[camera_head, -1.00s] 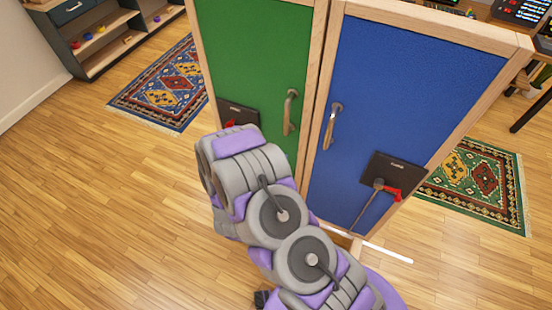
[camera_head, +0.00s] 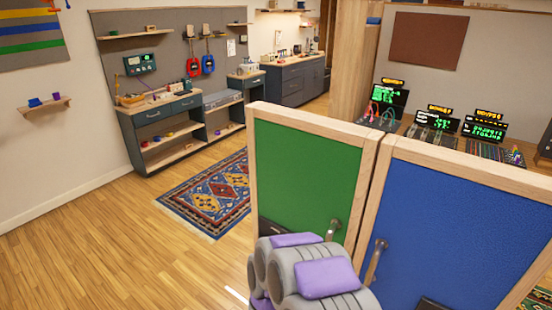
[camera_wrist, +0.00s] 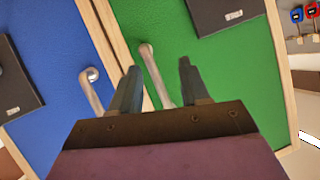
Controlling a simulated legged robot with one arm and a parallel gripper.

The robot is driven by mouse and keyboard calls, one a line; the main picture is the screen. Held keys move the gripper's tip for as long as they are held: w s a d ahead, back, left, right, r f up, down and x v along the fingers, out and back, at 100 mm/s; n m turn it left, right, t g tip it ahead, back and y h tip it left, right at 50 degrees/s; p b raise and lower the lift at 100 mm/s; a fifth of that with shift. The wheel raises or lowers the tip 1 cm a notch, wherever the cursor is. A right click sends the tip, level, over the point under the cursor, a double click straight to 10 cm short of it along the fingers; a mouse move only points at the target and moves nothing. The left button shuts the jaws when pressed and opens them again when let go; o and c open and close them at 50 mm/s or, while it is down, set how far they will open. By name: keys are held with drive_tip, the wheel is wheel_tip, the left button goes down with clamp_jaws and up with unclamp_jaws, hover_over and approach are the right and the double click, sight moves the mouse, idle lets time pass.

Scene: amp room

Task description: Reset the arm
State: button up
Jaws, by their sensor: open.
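My arm (camera_head: 310,272) shows folded at the bottom of the head view, in front of the green door (camera_head: 300,180). My gripper (camera_wrist: 158,85) is in the wrist view, its two fingers apart. Behind the fingers are the green door's metal handle (camera_wrist: 155,72) and the blue door's handle (camera_wrist: 91,90). The green door's handle appears between the fingers; I cannot tell whether they touch. The blue door (camera_head: 465,225) stands right of the green one in the head view. Both doors look shut. The gripper itself is hidden in the head view.
A patterned rug (camera_head: 208,195) lies on the wood floor left of the doors. A workbench with shelves (camera_head: 170,125) stands against the back left wall. Several lit screens (camera_head: 435,120) stand behind the doors. Floor at the left (camera_head: 80,240) is clear.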

drive_tip(key=s+a+r+n+g+y, duration=0.4)
drive_tip(key=s+a+r+g+y, duration=0.3)
drive_tip(key=r, duration=0.4)
drive_tip(key=s+d+r+n+g, duration=0.1)
drive_tip(key=s+d+r, duration=0.3)
drive_tip(key=s, duration=0.5)
drive_tip(key=s+d+r+n+g+h, duration=0.1)
drive_tip(key=s+d+r+g, duration=0.2)
drive_tip(key=s, duration=0.7)
drive_tip(key=s+d+r+n+g+h, duration=0.1)
drive_tip(key=s+d+r, duration=0.4)
drive_tip(key=s, duration=0.5)
drive_tip(key=shift+s+d+g+b, duration=0.25)
drive_tip(key=shift+d+g+b, duration=0.1)
drive_tip(key=shift+d+g, duration=0.55)
